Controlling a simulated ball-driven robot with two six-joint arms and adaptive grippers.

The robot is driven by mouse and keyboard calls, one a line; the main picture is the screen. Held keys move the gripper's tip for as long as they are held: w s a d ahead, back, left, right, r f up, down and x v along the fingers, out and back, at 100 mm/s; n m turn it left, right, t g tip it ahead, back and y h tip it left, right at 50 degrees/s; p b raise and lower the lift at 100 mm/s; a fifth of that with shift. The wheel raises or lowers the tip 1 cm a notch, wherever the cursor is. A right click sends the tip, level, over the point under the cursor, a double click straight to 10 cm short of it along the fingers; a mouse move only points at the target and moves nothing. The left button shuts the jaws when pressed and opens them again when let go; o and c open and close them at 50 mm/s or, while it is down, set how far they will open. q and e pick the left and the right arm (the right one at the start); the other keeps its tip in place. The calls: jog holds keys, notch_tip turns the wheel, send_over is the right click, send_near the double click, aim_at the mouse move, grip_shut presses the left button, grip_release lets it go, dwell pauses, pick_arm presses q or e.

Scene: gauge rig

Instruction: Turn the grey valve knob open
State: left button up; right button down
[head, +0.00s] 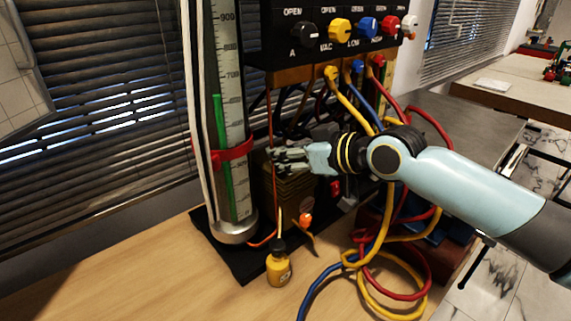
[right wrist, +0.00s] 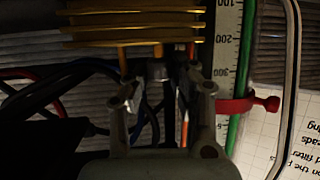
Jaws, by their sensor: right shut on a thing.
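My right gripper (head: 279,158) reaches in from the right, just above the brass finned block (head: 290,190) and beside the glass gauge tube. In the right wrist view the gripper (right wrist: 160,85) has its fingers on either side of a small dark grey piece, which looks like the grey valve knob (right wrist: 157,72). The fingers are shut on it, and they hide part of it. In the head view the knob is hidden by the fingers. How far it is turned cannot be told. My left gripper is not in view.
The gauge tube (head: 229,120) with its red clamp (head: 232,153) stands close left of the gripper. A panel with coloured knobs (head: 340,30) is above. Yellow, blue and red hoses (head: 385,285) hang and coil at right. A small yellow bottle (head: 279,268) stands in front.

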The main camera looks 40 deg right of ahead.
jog(key=c, duration=1.1)
grip_release()
jog(key=shift+v, duration=3.8)
